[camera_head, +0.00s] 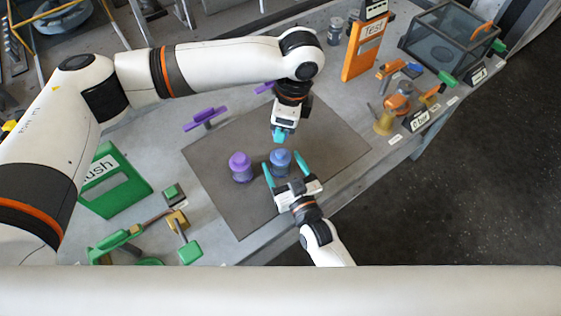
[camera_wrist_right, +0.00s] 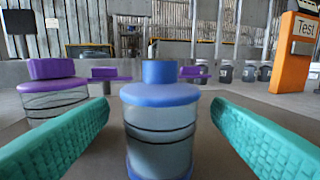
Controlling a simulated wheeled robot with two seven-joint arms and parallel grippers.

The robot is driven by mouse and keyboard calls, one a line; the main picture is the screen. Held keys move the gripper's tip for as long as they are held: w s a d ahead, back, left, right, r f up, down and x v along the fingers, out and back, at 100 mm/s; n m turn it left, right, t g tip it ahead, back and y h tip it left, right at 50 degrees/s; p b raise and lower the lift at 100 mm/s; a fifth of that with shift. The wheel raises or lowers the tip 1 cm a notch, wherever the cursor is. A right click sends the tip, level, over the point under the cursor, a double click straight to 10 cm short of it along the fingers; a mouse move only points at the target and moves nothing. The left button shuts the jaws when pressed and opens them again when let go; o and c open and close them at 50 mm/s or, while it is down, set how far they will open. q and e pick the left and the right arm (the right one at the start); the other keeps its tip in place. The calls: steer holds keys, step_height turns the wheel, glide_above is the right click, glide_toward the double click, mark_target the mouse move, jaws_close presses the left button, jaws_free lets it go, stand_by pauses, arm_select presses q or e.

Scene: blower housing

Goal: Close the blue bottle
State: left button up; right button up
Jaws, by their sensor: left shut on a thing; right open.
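The blue bottle (camera_head: 280,163) stands upright on the dark mat, with blue shoulders and a narrow blue neck piece on top. In the right wrist view the blue bottle (camera_wrist_right: 160,120) is centred between the fingers. My right gripper (camera_head: 281,171) is open, one teal finger on either side of the bottle, with visible gaps in the wrist view. My left gripper (camera_head: 283,134) is above and behind the bottle, pointing down. It is shut on a small bluish piece, apparently the blue cap, mostly hidden by the fingertips.
A purple-topped bottle (camera_head: 240,167) stands close left of the blue bottle. Purple clamp-like pieces (camera_head: 205,119) lie behind. Green tools (camera_head: 189,250) and a green holder (camera_head: 113,182) are at left. An orange Test sign (camera_head: 364,48) stands at back right. The mat (camera_head: 335,150) is bare at right.

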steer(key=shift+x, duration=1.1)
steer(key=shift+c, duration=0.5)
steer(key=c, duration=1.3)
arm_select(q)
glide_above(280, 153)
steer(key=shift+d+f, duration=0.2)
steer(key=shift+f, duration=2.3)
arm_select(e)
steer(key=shift+c, duration=0.2)
arm_select(q)
steer(key=shift+f, duration=0.85)
steer(key=shift+f, duration=0.55)
